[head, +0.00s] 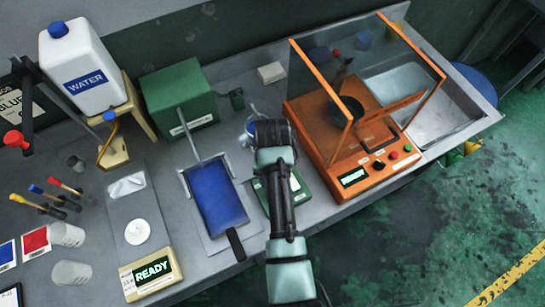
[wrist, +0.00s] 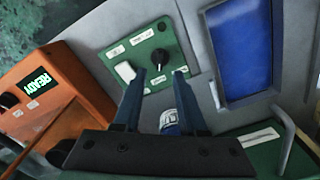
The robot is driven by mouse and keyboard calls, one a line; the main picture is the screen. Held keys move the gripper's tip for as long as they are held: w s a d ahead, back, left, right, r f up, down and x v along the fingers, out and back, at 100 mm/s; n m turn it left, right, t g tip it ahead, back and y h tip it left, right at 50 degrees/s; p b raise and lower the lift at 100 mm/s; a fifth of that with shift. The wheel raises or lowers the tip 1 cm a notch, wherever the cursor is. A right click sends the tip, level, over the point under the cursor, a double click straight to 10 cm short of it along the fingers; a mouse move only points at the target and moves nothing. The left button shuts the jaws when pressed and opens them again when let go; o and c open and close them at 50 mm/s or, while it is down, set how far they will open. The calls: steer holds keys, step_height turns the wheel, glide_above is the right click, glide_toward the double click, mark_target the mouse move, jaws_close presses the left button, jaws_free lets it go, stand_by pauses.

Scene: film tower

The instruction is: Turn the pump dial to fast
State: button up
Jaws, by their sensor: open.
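The green pump panel (wrist: 143,50) shows in the wrist view with a round black dial (wrist: 163,56) on it. Small white labels sit around the dial, too small to read; I cannot tell clearly which one it points at. My gripper (wrist: 160,75) is open, its two dark blue fingers apart just below the dial in the picture, with nothing held between the tips. I cannot tell whether they touch the panel. In the head view my arm covers most of the green panel (head: 301,187), and the dial and fingertips are hidden.
A white switch (wrist: 125,72) sits left of the dial. An orange machine (head: 345,155) with clear screens stands to the right in the head view. A blue pad (head: 214,200) lies left of my arm, and a green box (head: 178,98) stands behind it.

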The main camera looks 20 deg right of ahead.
step_height(320, 180, up, 8)
steer(key=shift+f+b, duration=0.2)
steer(key=shift+b, duration=0.25)
